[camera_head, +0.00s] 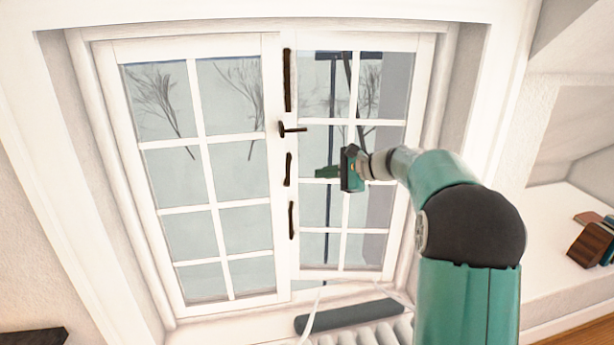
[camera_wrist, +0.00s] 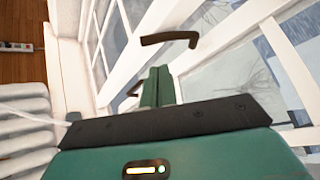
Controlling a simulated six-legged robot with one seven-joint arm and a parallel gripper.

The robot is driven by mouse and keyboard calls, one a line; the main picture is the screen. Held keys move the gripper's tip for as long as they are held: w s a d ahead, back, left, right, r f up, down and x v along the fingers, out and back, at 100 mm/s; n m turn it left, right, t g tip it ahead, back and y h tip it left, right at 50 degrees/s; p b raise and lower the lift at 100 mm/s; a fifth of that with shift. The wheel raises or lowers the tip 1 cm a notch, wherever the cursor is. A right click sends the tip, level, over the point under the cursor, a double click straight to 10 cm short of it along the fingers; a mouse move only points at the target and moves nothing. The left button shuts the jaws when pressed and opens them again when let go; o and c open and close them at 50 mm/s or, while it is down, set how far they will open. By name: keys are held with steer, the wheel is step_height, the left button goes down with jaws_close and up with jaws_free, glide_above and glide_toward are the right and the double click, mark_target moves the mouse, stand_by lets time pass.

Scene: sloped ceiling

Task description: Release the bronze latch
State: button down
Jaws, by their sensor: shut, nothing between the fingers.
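A double casement window carries several dark bronze-brown fittings on its middle stile. One is a lever handle (camera_head: 290,129) pointing right; others are a long upper bar (camera_head: 287,80), a short curved handle (camera_head: 288,169) and a lower one (camera_head: 291,220). I cannot tell for sure which is the latch. The right sash (camera_head: 345,277) looks slightly ajar at its lower edge. My gripper (camera_head: 322,172) is shut and empty, in front of the right sash, right of the short curved handle and apart from it. In the wrist view, a dark curved fitting (camera_wrist: 168,38) lies beyond my gripper (camera_wrist: 162,76).
A white radiator (camera_head: 365,334) with a dark grey roll-shaped thing (camera_head: 350,315) above it stands below the window.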

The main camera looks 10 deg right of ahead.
mark_target(289, 174)
steer(key=v, duration=0.5)
steer(key=w+a+f, duration=0.8)
steer(key=w, duration=0.3)
steer(key=shift+s+a+r, duration=0.35)
steer(key=shift+s+r, duration=0.2)
steer(key=shift+r, duration=0.25)
steer(key=shift+s+a+r, duration=0.4)
steer(key=shift+s+r, duration=0.15)
steer(key=shift+r, duration=0.2)
steer(key=shift+s+a+r, duration=0.35)
steer(key=shift+s+r, duration=0.2)
steer(key=shift+r, duration=0.25)
steer(key=shift+f, duration=0.15)
